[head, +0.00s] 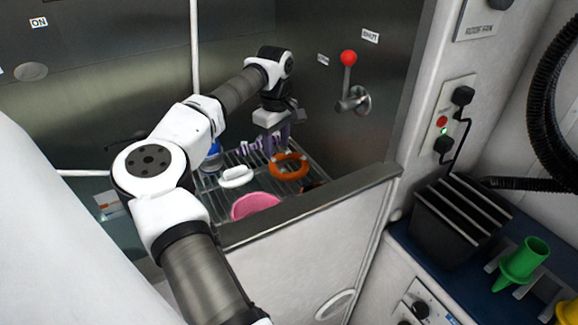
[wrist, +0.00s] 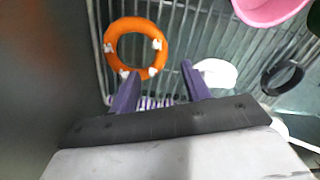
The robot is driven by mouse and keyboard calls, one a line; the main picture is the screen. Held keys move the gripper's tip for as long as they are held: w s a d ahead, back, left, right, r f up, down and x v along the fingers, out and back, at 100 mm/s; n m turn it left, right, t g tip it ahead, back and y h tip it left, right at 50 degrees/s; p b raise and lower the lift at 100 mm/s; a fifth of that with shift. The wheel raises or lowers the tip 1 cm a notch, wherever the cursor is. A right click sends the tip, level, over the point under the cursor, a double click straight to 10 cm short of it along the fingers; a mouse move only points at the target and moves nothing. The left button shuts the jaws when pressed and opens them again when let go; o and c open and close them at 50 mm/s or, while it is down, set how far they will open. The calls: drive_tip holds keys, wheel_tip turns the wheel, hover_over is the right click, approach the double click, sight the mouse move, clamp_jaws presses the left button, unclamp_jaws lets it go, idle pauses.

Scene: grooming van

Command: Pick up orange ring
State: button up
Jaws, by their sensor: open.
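The orange ring (head: 289,166) lies on a wire rack inside the metal tub, with small white bits around it. In the wrist view the orange ring (wrist: 116,47) is at the upper left, ahead of the fingertips.
The wire rack (wrist: 185,45) also holds a pink bowl (head: 254,205), a white object (head: 237,177), a purple-and-white striped item (head: 250,146) and a black ring (wrist: 283,78). The tub's front wall (head: 310,205) stands close by. A red-knobbed lever (head: 348,60) sticks out from the side wall.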

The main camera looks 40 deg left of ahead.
sight(278, 171)
wheel_tip(278, 171, down, 3)
drive_tip(key=shift+f, duration=0.1)
drive_tip(key=shift+d+f+p, duration=0.15)
drive_tip(key=shift+f+p, duration=0.35)
drive_tip(key=shift+f, duration=0.85)
drive_tip(key=shift+d+f+p, duration=0.15)
drive_tip(key=shift+f+p, duration=0.3)
drive_tip(key=shift+f, duration=0.9)
drive_tip(key=shift+s, duration=0.1)
clamp_jaws()
